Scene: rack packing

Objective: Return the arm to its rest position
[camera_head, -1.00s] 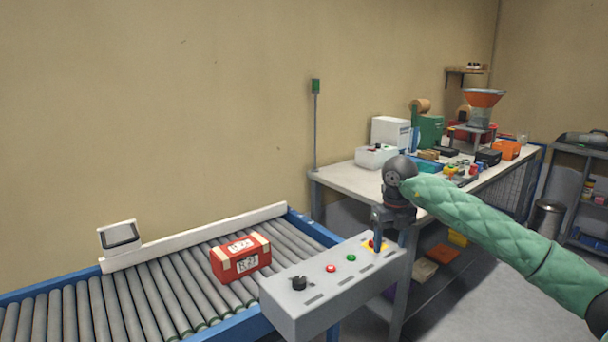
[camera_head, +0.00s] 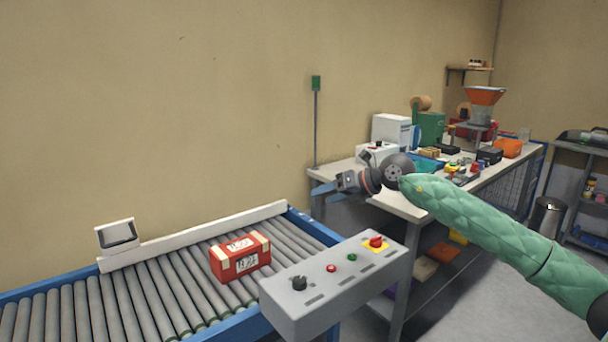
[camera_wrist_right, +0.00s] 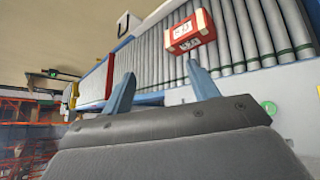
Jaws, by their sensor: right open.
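My right arm, in a green quilted sleeve, comes in from the right in the head view. Its gripper (camera_head: 322,191) points left above the far end of the control box, with its blue fingers apart and nothing between them. In the right wrist view the two blue fingers of this gripper (camera_wrist_right: 158,88) are spread and empty. A red and cream box (camera_head: 240,257) with white labels lies on the roller conveyor (camera_head: 160,292), apart from the gripper. The box also shows in the wrist view (camera_wrist_right: 190,31), beyond the fingers. My left gripper is out of view.
A grey control box (camera_head: 330,285) with a black knob and red and green buttons stands at the conveyor's near side. A cluttered workbench (camera_head: 400,204) is behind the right gripper. A thin post (camera_head: 316,125) with a green top stands by the wall.

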